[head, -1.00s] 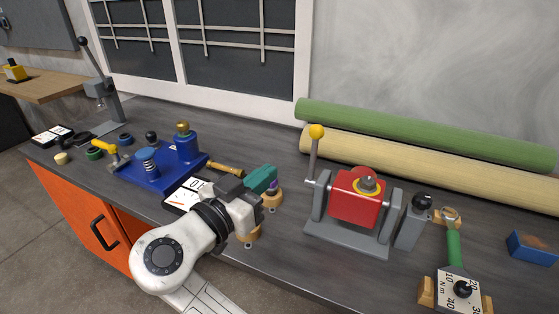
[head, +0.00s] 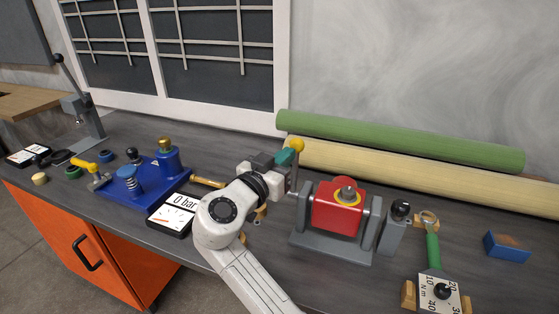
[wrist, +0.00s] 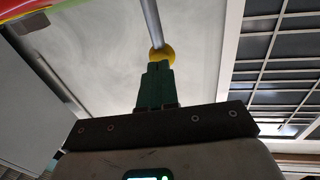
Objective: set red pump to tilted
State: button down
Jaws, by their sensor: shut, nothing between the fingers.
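The red pump (head: 338,208) is a red block with a yellow ring and grey cap on top. It sits between the uprights of a grey cradle (head: 330,247). A grey lever (head: 293,178) with a yellow ball knob (head: 297,144) stands nearly upright at the cradle's left side. My gripper (head: 290,151) has green fingers and is at the knob's left. In the wrist view the shut fingertips (wrist: 158,67) point at the yellow knob (wrist: 162,54) and overlap its near edge. I cannot tell if they touch it. Nothing shows held between them.
A grey block with a black knob (head: 400,211) stands right of the cradle. A green-handled torque tool (head: 433,252) lies farther right. Green (head: 400,141) and cream (head: 400,172) rolls lie behind. A blue pump base (head: 140,182) and a gauge (head: 172,214) are left of my arm.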

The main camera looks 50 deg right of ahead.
jog(key=shift+w+d+r+y, duration=0.1)
jog(key=shift+w+d+y, duration=0.15)
jog(key=shift+d, duration=0.2)
jog(key=shift+w+d+r+y, duration=0.1)
jog(key=shift+d+y, duration=0.25)
jog(key=shift+d, duration=0.1)
jog(key=shift+d, duration=0.1)
jog(key=shift+s, duration=0.1)
